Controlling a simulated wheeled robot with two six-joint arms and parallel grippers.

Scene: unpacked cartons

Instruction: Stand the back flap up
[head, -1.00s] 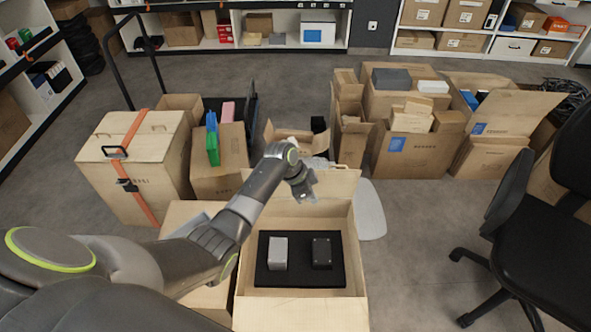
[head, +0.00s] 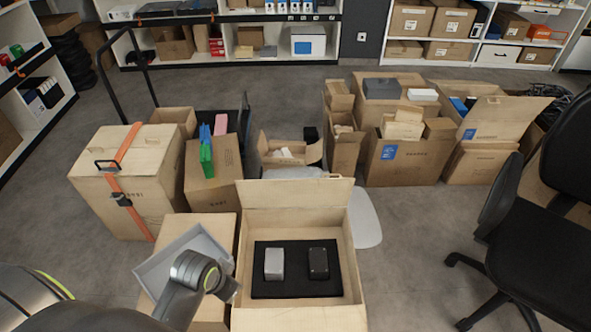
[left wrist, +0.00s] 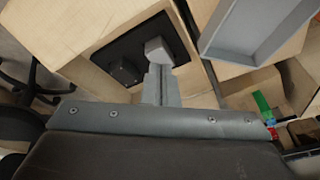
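The open carton (head: 352,262) stands in front of me in the head view, and part of it shows in the left wrist view (left wrist: 85,70). Its back flap (head: 295,193) rises from the far rim and looks roughly upright, with nothing touching it. A black insert (head: 296,291) inside holds a light grey box (head: 274,264) and a black box (head: 318,263). My left gripper (head: 234,292) is at the carton's left side, away from the back flap. In the left wrist view its fingers (left wrist: 160,72) look shut together and empty. My right gripper is out of view.
A grey tray (head: 160,262) sits on another carton just left, close to my left arm. A strapped carton (head: 98,185) and more cartons (head: 405,165) stand behind. An office chair (head: 545,225) is at the right. Floor between carton and chair is clear.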

